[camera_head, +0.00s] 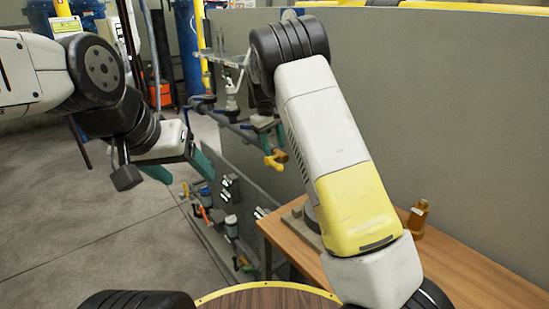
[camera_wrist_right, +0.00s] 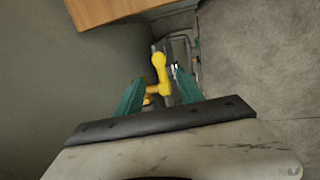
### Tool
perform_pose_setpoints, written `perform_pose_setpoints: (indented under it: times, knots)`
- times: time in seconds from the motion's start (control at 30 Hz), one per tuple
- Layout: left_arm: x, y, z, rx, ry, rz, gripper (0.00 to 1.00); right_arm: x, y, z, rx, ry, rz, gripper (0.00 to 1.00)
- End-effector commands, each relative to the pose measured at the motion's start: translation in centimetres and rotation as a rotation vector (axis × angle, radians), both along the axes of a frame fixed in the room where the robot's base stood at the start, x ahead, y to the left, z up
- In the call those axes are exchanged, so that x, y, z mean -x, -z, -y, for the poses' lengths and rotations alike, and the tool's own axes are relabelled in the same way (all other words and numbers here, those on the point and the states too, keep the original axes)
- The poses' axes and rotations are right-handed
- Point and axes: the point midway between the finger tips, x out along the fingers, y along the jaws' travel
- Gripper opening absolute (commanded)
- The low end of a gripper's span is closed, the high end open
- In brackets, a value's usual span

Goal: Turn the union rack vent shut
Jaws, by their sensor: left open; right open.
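A yellow valve handle (camera_head: 275,161), which looks like the vent, sits on the pipe rack beside the grey panel. It also shows in the right wrist view (camera_wrist_right: 160,73), with its upper part standing between the green fingers. My right gripper (camera_wrist_right: 158,80) is open around the handle; I cannot tell whether either finger touches it. My left gripper (camera_head: 184,173) is open and empty, to the left of the rack.
Lower down are more fittings and an orange handle (camera_head: 204,214). The grey panel (camera_head: 440,110) rises behind. Floor at left is open.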

Motion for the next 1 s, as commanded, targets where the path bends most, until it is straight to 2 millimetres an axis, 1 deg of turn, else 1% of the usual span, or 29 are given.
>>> perform_pose_setpoints:
  times: [0.17, 0.3, 0.4, 0.5, 0.63, 0.87, 0.9, 0.97, 1.0]
  knots:
    - [0.0, 0.0, 0.0, 0.0, 0.0, 0.0, 0.68, -0.2, 2.2, 0.3, 0.004, -0.003, -0.004, 0.44]
    - [0.0, 0.0, 0.0, 0.0, 0.0, 0.0, 0.68, -0.5, 4.5, 0.6, 0.004, -0.002, -0.004, 0.44]
    - [0.0, 0.0, 0.0, 0.0, 0.0, 0.0, 0.68, -0.7, 5.9, 0.9, 0.004, -0.002, -0.002, 0.44]
    - [0.0, 0.0, 0.0, 0.0, 0.0, 0.0, 0.68, -0.8, 6.9, 1.1, 0.003, -0.002, -0.002, 0.44]
    - [0.0, 0.0, 0.0, 0.0, 0.0, 0.0, 0.68, -0.9, 7.5, 1.2, 0.003, -0.002, -0.001, 0.44]
    - [0.0, 0.0, 0.0, 0.0, 0.0, 0.0, 0.68, -0.9, 7.6, 1.2, 0.002, -0.002, 0.0, 0.44]
    - [0.0, 0.0, 0.0, 0.0, 0.0, 0.0, 0.68, -0.9, 7.6, 1.2, 0.002, -0.002, 0.0, 0.41]
    - [0.0, 0.0, 0.0, 0.0, 0.0, 0.0, 0.68, -0.9, 7.6, 1.2, 0.002, -0.002, 0.0, 0.29]
    - [0.0, 0.0, 0.0, 0.0, 0.0, 0.0, 0.68, -0.9, 7.6, 1.2, 0.002, -0.002, 0.0, 0.21]
